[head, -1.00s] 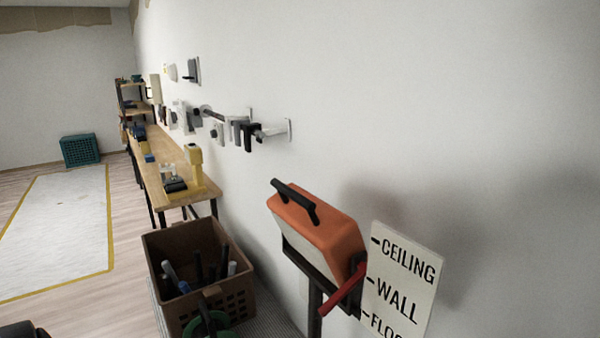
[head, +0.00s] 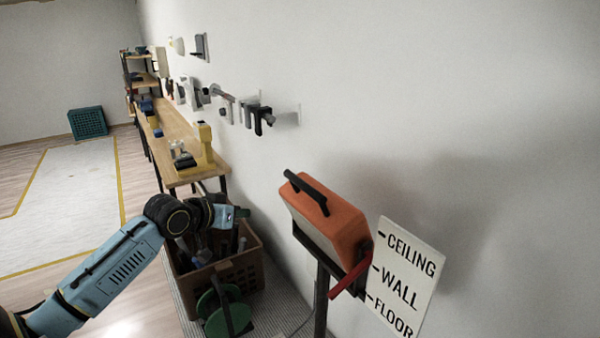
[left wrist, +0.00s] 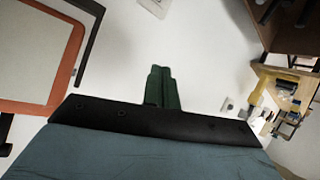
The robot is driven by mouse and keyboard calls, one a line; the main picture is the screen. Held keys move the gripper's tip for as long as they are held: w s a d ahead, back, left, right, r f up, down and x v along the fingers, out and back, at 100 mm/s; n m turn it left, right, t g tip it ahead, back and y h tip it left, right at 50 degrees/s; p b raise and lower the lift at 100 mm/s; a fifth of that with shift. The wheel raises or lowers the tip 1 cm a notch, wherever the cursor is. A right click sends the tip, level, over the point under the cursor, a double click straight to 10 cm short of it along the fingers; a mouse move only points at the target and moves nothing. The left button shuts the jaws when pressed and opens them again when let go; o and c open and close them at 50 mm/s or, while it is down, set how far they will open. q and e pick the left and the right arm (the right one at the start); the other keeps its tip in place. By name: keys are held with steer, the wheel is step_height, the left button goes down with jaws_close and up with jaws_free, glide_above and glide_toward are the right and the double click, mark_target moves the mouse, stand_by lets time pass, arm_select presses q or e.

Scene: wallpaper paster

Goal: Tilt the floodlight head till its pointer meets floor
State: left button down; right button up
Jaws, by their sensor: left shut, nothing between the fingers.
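The orange floodlight head (head: 335,222) with a black handle (head: 306,190) sits tilted on a dark stand (head: 321,300). A red pointer bar (head: 352,277) slants at its right side; its upper end is by the sign's left edge, between the CEILING and WALL marks in height. The white sign (head: 408,275) reads CEILING, WALL, FLOOR downward. My left gripper (head: 243,212) is left of the head, apart from it. In the left wrist view its green fingers (left wrist: 162,88) are together and empty, and the head's orange-rimmed pale face (left wrist: 40,55) is at left. My right gripper is out of view.
A brown crate (head: 245,272) of tools stands below my left gripper, with a green reel (head: 222,310) in front. A wooden workbench (head: 170,148) runs along the wall behind. Wall-mounted fixtures (head: 225,100) hang above it. Open floor lies left.

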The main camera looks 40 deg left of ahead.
arm_select(q)
steer(key=s+d+r+m+h+p, duration=0.1)
steer(key=s+d+r+m+h, duration=0.25)
steer(key=d+r, duration=0.65)
steer(key=s+d+r+m+h+p, duration=0.1)
steer(key=s+d+r+m+h, duration=0.3)
steer(key=r, duration=1)
steer(key=w+d+f+p, duration=0.1)
steer(key=w+d, duration=0.1)
steer(key=w+d+f+y+p, duration=0.1)
steer(key=w+d+f, duration=0.1)
steer(key=w, duration=0.1)
steer(key=w+d+f+y+p, duration=0.1)
steer(key=w+d, duration=0.1)
steer(key=w, duration=0.1)
steer(key=shift+f+n, duration=0.2)
steer(key=shift+n, duration=0.15)
steer(key=shift+s+a+f, duration=0.25)
steer(key=shift+s+f, duration=0.35)
steer(key=shift+f, duration=0.1)
steer(key=shift+s+a+f, duration=0.2)
steer(key=shift+s+f, duration=0.4)
steer(key=shift+f, duration=0.05)
